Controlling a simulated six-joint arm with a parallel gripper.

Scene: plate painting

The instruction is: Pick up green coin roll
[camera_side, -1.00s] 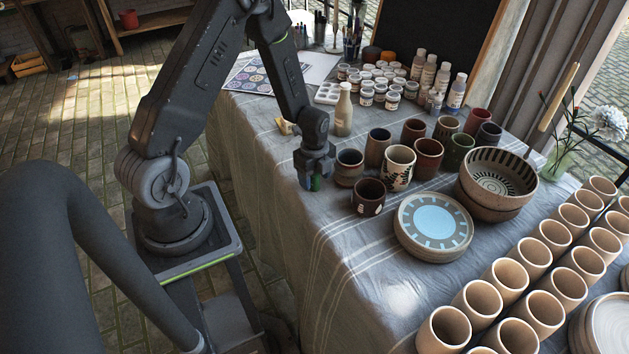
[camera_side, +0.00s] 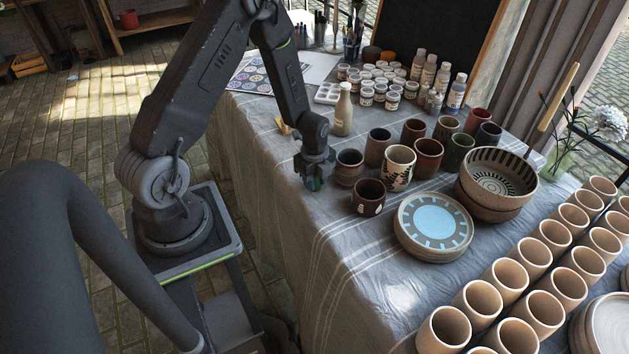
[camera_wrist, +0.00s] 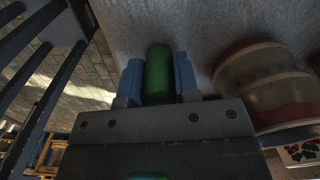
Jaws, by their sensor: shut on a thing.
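The green coin roll (camera_wrist: 159,72) shows in the wrist view between the two blue fingers of my gripper (camera_wrist: 158,80). The fingers are shut on it, one on each side. In the side view my gripper (camera_side: 313,183) points down over the near left part of the cloth-covered table, beside a small brown cup. There only a little green shows between the fingertips. I cannot tell how far the roll is above the cloth.
A brown cup (camera_side: 349,167) stands close to the right of my gripper, with a dark cup (camera_side: 368,197) in front of it. The tablecloth's left edge is close to my gripper.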

